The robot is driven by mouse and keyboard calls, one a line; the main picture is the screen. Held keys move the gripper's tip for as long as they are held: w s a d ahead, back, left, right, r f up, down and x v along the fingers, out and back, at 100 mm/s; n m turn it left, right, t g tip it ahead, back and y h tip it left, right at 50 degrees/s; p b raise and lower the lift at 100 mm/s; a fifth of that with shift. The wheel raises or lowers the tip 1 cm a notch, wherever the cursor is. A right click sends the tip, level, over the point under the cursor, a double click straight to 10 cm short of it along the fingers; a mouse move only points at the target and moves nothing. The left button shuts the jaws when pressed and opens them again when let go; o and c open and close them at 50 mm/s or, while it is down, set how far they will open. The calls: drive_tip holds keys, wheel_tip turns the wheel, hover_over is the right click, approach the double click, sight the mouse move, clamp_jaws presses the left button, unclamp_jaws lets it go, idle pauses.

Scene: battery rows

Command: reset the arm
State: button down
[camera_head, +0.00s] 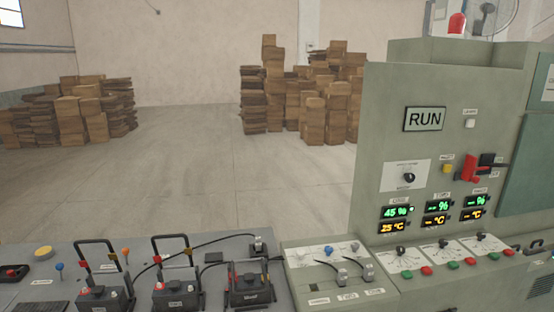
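My arm and gripper are not in view in the head camera. Several dark battery units, among them a left one (101,293), a middle one (176,292) and a right one (249,284), stand in a row on a grey bench (222,297). Raised black handles stand behind the left and middle units. A black cable runs from the left part of the row to a small connector (258,246) at the bench's back edge.
A green control cabinet (380,130) with a RUN sign (424,119), lit displays and a red switch (470,169) rises at the right. Its sloped console (300,277) holds knobs and buttons. Stacked boxes (328,105) stand far behind; the floor (190,170) between is clear.

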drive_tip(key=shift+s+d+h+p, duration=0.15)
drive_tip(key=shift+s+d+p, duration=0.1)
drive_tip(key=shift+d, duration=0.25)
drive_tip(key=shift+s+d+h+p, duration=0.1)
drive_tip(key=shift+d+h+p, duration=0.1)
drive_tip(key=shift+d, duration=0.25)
